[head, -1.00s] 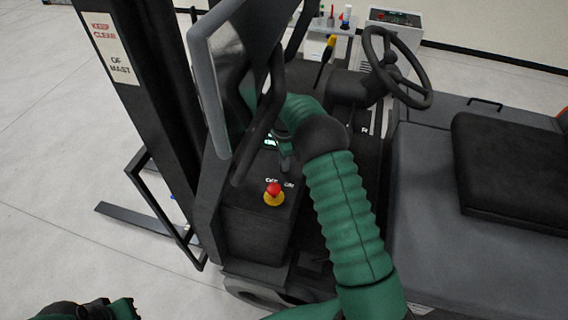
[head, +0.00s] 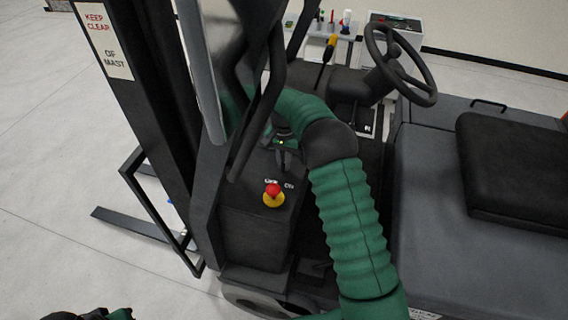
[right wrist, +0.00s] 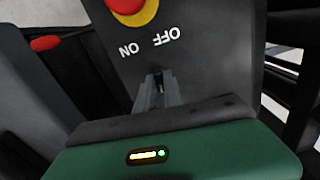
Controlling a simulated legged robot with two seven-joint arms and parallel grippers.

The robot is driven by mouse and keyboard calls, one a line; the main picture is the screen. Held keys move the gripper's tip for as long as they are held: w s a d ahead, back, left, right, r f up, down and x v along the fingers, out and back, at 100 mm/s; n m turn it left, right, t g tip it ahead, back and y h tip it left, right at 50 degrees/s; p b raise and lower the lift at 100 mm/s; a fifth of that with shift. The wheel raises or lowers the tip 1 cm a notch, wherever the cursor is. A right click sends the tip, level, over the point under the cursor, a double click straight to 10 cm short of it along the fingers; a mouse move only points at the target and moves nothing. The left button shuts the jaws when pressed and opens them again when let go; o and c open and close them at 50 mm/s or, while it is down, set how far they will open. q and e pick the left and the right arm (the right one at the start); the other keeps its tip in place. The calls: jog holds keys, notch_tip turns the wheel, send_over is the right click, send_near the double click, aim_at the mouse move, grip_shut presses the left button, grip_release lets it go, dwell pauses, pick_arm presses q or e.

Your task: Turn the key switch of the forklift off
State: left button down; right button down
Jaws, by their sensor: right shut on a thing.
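The forklift's dark panel (head: 255,205) carries the key switch (right wrist: 158,74) below white ON and OFF lettering. In the right wrist view, my right gripper (right wrist: 157,88) is shut on the small dark key of that switch. The fingers hide most of the key, so I cannot tell its exact angle. In the head view, my right gripper (head: 286,158) reaches down onto the panel just behind the lettering. My left gripper (head: 95,314) shows only in part at the bottom left edge, away from the forklift; its jaws are not clear.
A red emergency button on a yellow base (head: 273,194) stands on the panel close to my right gripper. Dark frame bars (head: 262,120) rise beside my right wrist. The steering wheel (head: 400,65) and seat (head: 515,170) are to the right.

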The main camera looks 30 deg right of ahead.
jog(key=shift+w+r+n, duration=0.15)
jog(key=shift+r+n, duration=0.05)
jog(key=shift+n, duration=0.4)
jog(key=c, duration=1.5)
grip_release()
jog(key=shift+c, duration=0.2)
jog(key=shift+o, duration=0.4)
jog(key=shift+f, duration=0.1)
jog(key=shift+r+b, duration=0.3)
jog(key=shift+b, duration=0.1)
notch_tip(320, 180, up, 8)
jog(key=b, duration=0.2)
jog(key=shift+r+b, duration=0.25)
jog(key=shift+b, duration=0.15)
notch_tip(320, 180, up, 8)
jog(key=shift+f+p, duration=0.2)
jog(key=shift+p, duration=0.1)
jog(key=shift+d, duration=0.1)
